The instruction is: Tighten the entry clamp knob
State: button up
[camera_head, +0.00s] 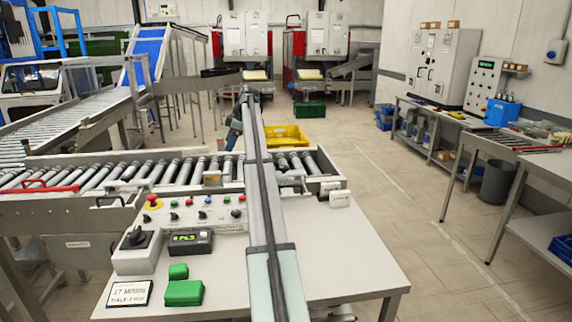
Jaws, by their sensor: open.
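My arm (258,170) reaches up through the middle of the view, across the bench and conveyor. A dark blue-grey part shows beside its far end, but I cannot make out gripper fingers there. Small metal fittings (290,178) sit on the near side of the roller conveyor (180,170), just right of my arm. I cannot tell whether one of them is the entry clamp, and no clamp knob can be made out clearly. A black rotary knob (137,237) is on a grey box at the left of the bench.
The bench (335,255) holds a button panel (198,213), a display with green digits (190,242), green blocks (183,292) and a printed sign (130,294). A yellow crate (286,136) stands beyond the conveyor. The bench's right part and the floor aisle are clear.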

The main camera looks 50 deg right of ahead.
aim_at(284, 167)
jog(key=s+d+r+m, duration=0.2)
jog(key=s+d+m, duration=0.1)
jog(key=s+d, duration=1.65)
jog(key=shift+g, duration=0.4)
jog(key=x, duration=0.4)
jog(key=s+a+x, duration=0.1)
jog(key=x, duration=0.4)
jog(key=a+x, duration=0.1)
jog(key=x, duration=0.3)
jog(key=shift+s+a+f, duration=0.2)
jog(key=shift+c, duration=0.2)
jog(key=c, duration=1)
